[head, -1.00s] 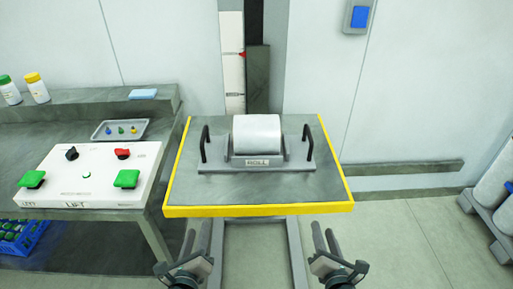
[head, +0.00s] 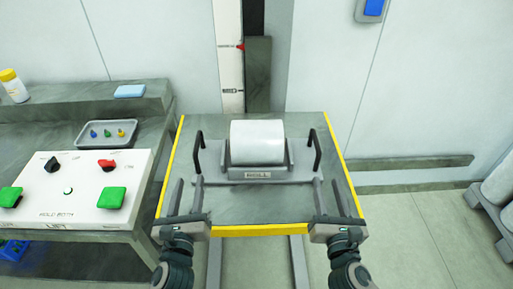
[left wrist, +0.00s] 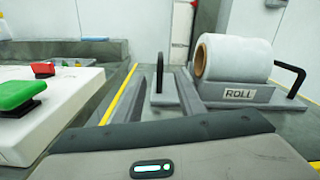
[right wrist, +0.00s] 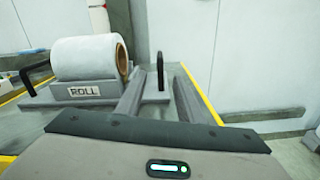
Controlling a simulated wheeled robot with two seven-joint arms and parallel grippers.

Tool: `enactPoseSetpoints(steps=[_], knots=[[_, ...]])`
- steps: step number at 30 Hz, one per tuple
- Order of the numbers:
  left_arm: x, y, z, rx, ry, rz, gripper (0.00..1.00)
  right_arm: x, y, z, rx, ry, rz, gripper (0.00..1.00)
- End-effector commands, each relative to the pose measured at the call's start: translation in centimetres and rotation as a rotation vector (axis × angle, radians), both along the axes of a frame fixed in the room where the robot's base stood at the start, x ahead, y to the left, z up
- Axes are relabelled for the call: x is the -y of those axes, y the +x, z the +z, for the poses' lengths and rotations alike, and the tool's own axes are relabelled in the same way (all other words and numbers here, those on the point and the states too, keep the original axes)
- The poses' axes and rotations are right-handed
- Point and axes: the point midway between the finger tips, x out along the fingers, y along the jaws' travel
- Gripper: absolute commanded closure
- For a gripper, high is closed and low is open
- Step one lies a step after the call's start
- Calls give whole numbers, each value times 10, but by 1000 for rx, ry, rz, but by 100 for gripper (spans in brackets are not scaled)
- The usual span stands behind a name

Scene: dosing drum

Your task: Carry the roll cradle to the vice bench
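The roll cradle (head: 258,175) is a grey base labelled ROLL, with a white roll (head: 257,141) lying in it and a black upright handle at each end. It sits on the yellow-edged lift table (head: 260,209). My left gripper (head: 188,185) is open, its fingers pointing forward over the table just short of the left handle (head: 198,153). My right gripper (head: 331,185) is open, just short of the right handle (head: 314,151). Both wrist views show empty space between the fingers, with the cradle (left wrist: 240,95) beyond. I cannot make out the vice bench for certain.
A white control box (head: 85,190) with green buttons and knobs stands on the bench at left, close to my left gripper. A small tray (head: 106,134) and a blue block (head: 130,91) lie behind it. Rolls on a pallet (head: 485,205) stand at far right. Open floor lies right of the table.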

Motion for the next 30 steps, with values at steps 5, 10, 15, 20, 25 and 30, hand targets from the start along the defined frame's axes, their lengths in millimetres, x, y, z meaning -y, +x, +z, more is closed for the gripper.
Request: enactPoseSetpoints(steps=[5, 10, 15, 20, 25, 30], knots=[[0, 0, 0, 0, 0, 0, 64, 0, 0, 0, 0, 0, 0, 66], [0, 0, 0, 0, 0, 0, 64, 0, 0, 0, 0, 0, 0, 66], [0, 1, 0, 0, 0, 0, 64, 0, 1, 0, 0, 0, 0, 66], [0, 7, -1, 0, 0, 0, 64, 0, 7, 1, 2, 0, 0, 66], [-1, 23, 0, 1, 0, 0, 64, -1, 23, 1, 2, -1, 0, 66], [-1, 48, 0, 1, -1, 0, 64, -1, 48, 0, 2, -1, 0, 66]])
